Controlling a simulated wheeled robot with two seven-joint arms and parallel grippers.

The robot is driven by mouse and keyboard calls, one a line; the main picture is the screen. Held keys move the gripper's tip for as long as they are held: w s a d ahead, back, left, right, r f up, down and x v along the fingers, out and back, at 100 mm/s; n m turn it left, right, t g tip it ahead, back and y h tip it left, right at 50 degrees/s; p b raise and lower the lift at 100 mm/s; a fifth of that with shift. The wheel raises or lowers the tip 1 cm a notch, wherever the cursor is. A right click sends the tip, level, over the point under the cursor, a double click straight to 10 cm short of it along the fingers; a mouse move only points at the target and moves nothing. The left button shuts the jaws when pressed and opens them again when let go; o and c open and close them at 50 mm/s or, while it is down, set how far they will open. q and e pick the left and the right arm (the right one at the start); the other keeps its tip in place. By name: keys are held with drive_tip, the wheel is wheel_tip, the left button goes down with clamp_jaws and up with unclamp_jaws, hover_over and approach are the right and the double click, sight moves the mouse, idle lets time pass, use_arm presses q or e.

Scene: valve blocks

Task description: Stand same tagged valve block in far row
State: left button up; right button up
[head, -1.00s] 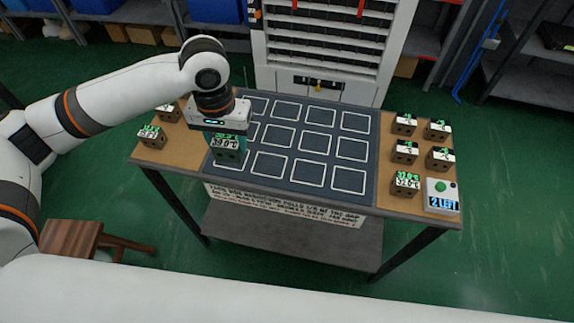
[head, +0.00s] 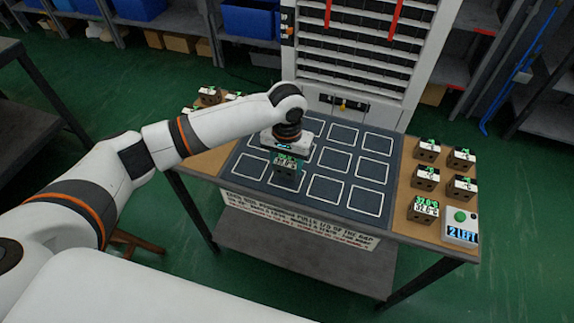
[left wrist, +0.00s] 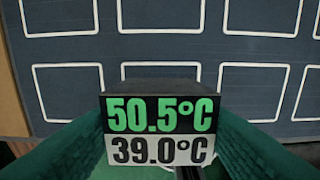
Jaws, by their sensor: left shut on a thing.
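My left gripper (head: 287,153) is shut on a dark valve block (head: 286,173) over the front part of the slate mat (head: 240,184). In the left wrist view the block (left wrist: 160,130) sits between the green fingers; its tag reads 50.5°C in green on black above 39.0°C in black on white. The mat carries rows of white square outlines; the far row (head: 343,135) looks empty where I see it, and my arm hides its left end. The block covers part of a near-row square. I cannot tell whether it touches the mat. My right gripper is not in view.
Several tagged blocks stand on the table's right strip, including a front one (head: 423,209) beside a green-button box (head: 461,228) reading 2 LEFT. More blocks (head: 210,96) stand at the left, partly behind my arm. A slatted white cabinet (head: 365,50) stands behind the table.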

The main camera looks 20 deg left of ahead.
sight(287, 160)
use_arm(q)
drive_tip(key=shift+f, duration=0.9)
drive_tip(key=o, duration=1.6)
drive_tip(key=shift+f, duration=0.15)
drive_tip(key=shift+c, duration=0.2)
wheel_tip(287, 160, up, 12)
drive_tip(key=shift+r, duration=0.15)
